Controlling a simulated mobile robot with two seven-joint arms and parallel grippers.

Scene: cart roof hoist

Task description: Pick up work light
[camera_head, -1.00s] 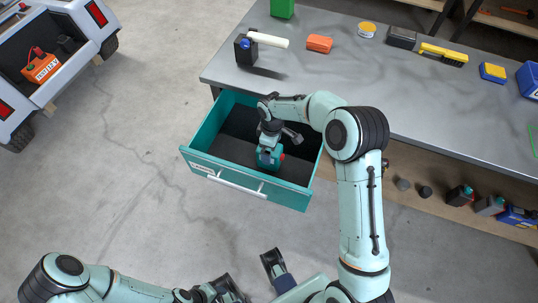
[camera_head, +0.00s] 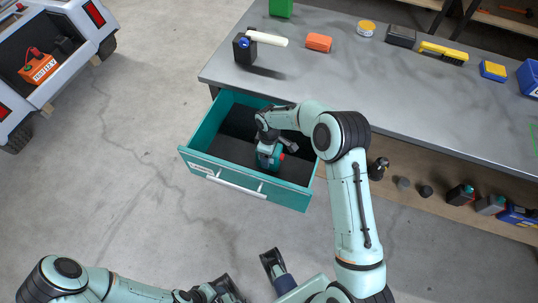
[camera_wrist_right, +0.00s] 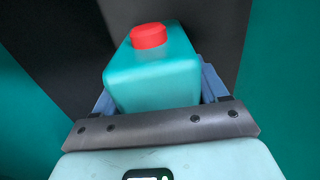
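A teal box-shaped item with a red cap (camera_wrist_right: 148,68), likely the work light, is in the open teal drawer (camera_head: 237,189); the head view shows it too (camera_head: 268,158). My right gripper (camera_wrist_right: 160,90) is at this item, with a blue-grey finger along each side of it. I see no clear gap, but I cannot tell whether the fingers press on it. The item's lower part is hidden, and I cannot tell whether it rests on the drawer floor. My left gripper (camera_head: 252,275) is low in the head view, its two dark fingers apart with nothing between them.
The grey workbench (camera_head: 330,75) stands behind the drawer. On it are a black block with a white tube (camera_head: 264,39), an orange block (camera_head: 319,42) and a yellow tool (camera_head: 443,52). A cart with an orange battery (camera_head: 40,69) is at upper left. The floor left of the drawer is clear.

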